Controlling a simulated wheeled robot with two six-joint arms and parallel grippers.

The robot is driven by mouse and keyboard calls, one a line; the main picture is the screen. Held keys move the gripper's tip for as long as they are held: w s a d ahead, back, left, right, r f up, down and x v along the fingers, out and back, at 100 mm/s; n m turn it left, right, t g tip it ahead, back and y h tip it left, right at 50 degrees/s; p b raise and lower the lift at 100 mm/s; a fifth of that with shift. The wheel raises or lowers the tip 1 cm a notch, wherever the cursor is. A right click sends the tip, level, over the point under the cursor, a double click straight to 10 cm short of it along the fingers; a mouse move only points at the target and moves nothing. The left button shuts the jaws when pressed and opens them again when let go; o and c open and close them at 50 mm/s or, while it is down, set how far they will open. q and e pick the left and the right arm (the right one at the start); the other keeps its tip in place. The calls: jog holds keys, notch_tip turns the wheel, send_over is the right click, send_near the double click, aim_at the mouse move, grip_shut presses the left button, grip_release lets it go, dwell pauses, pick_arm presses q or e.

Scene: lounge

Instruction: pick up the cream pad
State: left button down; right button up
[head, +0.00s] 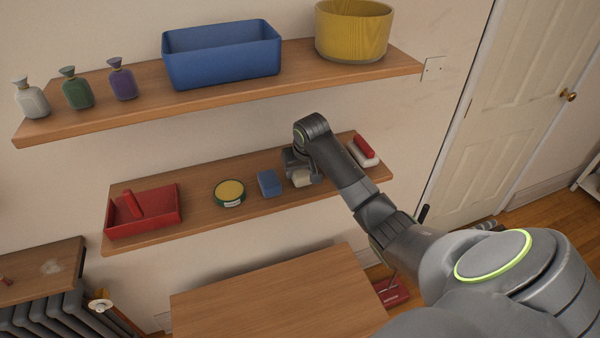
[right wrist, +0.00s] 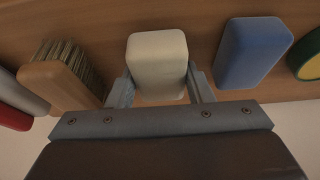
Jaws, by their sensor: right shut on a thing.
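The cream pad (right wrist: 157,62) is a rounded block between the two fingers of my right gripper (right wrist: 160,90) in the right wrist view. The fingers are shut on its sides. In the head view the pad (head: 301,179) shows at the lower shelf, just below my right gripper (head: 299,168), which hides part of it. I cannot tell whether it still touches the shelf. My left gripper is not in view.
A blue pad (head: 268,183) lies close beside the cream pad on the lower shelf (head: 200,233). A brush (right wrist: 62,75) is on its other side. A round tin (head: 229,193), red tray (head: 160,225) and red-and-white item (head: 363,152) also sit there. The upper shelf (head: 300,72) overhangs behind.

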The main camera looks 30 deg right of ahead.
notch_tip(320, 180, up, 2)
jog(key=shift+w+r+b, duration=0.1)
jog(key=shift+r+b, duration=0.05)
jog(key=shift+b, duration=0.7)
jog(key=s+a+b, duration=0.2)
jog(key=s+a, duration=0.2)
jog(key=s, duration=1.3)
jog(key=shift+s+a+r, duration=0.15)
jog(key=shift+s+r, duration=0.05)
jog(key=shift+s, duration=0.2)
jog(key=o, duration=0.4)
jog(key=shift+w, duration=0.1)
jog(key=c, duration=0.3)
jog(key=shift+c, duration=0.2)
